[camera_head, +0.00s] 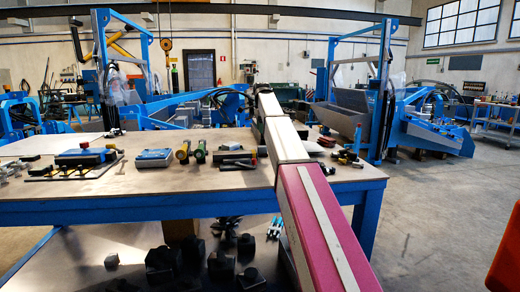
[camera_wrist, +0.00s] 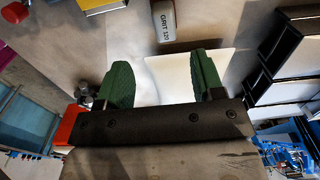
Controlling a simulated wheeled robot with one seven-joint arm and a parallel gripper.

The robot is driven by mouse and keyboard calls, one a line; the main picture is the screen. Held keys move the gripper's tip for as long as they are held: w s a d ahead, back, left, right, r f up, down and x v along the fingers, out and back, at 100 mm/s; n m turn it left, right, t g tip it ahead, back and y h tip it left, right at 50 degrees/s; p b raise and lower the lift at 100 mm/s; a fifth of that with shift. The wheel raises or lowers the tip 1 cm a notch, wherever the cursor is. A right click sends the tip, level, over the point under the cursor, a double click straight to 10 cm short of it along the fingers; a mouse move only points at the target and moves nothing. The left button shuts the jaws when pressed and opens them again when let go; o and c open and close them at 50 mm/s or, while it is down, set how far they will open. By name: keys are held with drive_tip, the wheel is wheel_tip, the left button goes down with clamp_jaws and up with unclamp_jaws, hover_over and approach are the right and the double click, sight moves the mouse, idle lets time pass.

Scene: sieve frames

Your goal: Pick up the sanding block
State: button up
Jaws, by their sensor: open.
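The sanding block (camera_wrist: 163,20) is a small grey block marked "GRIT 120". It lies on the table at the top centre of the wrist view, its upper end cut off by the frame. My gripper (camera_wrist: 162,72) has two green fingers standing apart with nothing between them. The block is beyond the fingertips, roughly in line with the gap, and not touched. In the head view my arm reaches over the table, and I cannot clearly make out the gripper or the block there.
A pale sheet (camera_wrist: 158,80) lies below the fingers. Dark rails or bars (camera_wrist: 275,60) are close on the right. The workbench (camera_head: 110,186) carries a blue-topped box (camera_head: 153,158), hand tools and a loaded tray at left. Bare tabletop shows along the front.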

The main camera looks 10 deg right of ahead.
sight(262, 154)
drive_tip(key=shift+w, duration=0.35)
drive_tip(key=shift+w+f, duration=0.15)
drive_tip(key=shift+f, duration=0.05)
drive_tip(key=f, duration=1)
drive_tip(key=shift+s+d+f, duration=0.15)
drive_tip(key=shift+s+f, duration=0.05)
drive_tip(key=c, duration=1)
